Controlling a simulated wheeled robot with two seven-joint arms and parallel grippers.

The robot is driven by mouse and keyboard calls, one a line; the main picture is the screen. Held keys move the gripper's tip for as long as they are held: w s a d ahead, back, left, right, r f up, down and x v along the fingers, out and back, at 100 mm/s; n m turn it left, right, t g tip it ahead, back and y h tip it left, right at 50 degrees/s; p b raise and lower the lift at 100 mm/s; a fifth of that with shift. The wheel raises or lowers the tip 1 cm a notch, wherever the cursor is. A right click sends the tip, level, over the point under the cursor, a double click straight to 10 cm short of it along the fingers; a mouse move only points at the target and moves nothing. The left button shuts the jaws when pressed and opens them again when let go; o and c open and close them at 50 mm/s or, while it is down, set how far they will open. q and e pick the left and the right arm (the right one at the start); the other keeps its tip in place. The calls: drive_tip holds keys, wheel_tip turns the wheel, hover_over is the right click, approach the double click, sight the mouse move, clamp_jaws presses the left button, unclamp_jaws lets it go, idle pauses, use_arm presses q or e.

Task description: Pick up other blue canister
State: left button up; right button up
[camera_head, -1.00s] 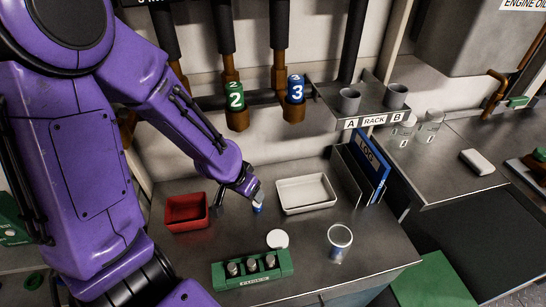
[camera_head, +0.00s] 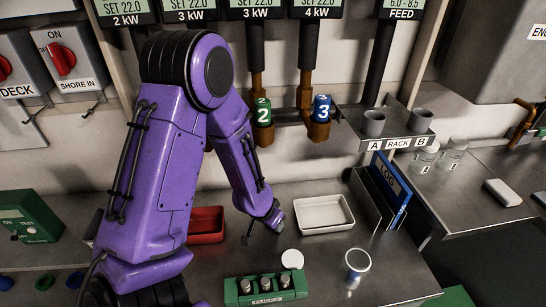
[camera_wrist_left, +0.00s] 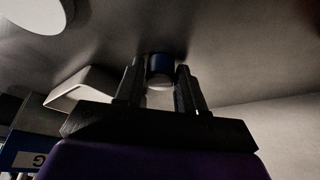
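A small blue canister (camera_wrist_left: 160,66) with a pale end shows in the left wrist view, between the two fingers of my left gripper (camera_wrist_left: 161,82). Slim gaps seem to show on both sides of it, so the fingers look open around it. In the head view my left gripper (camera_head: 262,228) is low over the bench, left of the white tray (camera_head: 322,214), and the canister there is hidden. Another blue canister marked 3 (camera_head: 321,108) sits in a brown pipe holder at the back, beside a green canister marked 2 (camera_head: 263,112). My right gripper is not in view.
A red tray (camera_head: 206,222) stands left of the gripper. In front are a white round lid (camera_head: 292,259), a green fuse block (camera_head: 262,287) and an open white-and-blue cup (camera_head: 357,262). A file rack (camera_head: 366,200) and a shelf marked A and B (camera_head: 385,127) stand right.

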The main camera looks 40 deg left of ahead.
use_arm(q)
drive_tip(key=c, duration=0.5)
drive_tip(key=shift+r, duration=0.1)
